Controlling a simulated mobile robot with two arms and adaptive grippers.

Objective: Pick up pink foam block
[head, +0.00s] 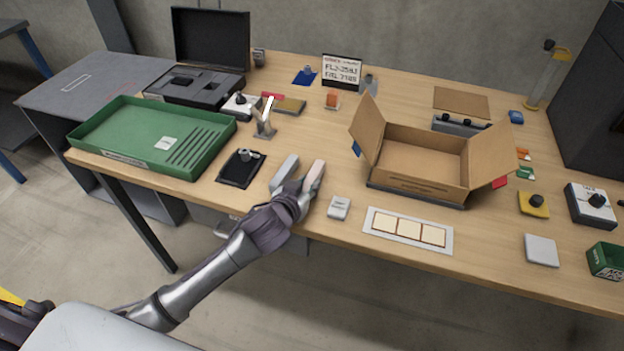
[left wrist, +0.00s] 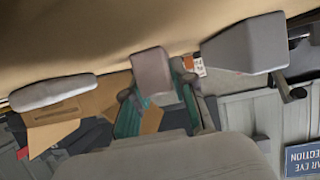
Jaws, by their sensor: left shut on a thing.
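My left gripper (head: 300,172) is low at the front edge of the table, between the black pad and the small white switch. Its grey fingers stand apart. A pale pink face, which I take for the pink foam block (head: 318,167), shows at its right finger. In the left wrist view a dull pink block (left wrist: 152,72) sits between the left finger (left wrist: 52,92) and the right finger (left wrist: 243,46). The contact faces are not clear there. My right gripper is in neither view.
A green tray (head: 110,151) and black pad (head: 232,178) lie to the left. An open cardboard box (head: 415,184) stands to the right, behind a white card with cream squares (head: 374,222). A small white switch (head: 339,207) is close to the gripper.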

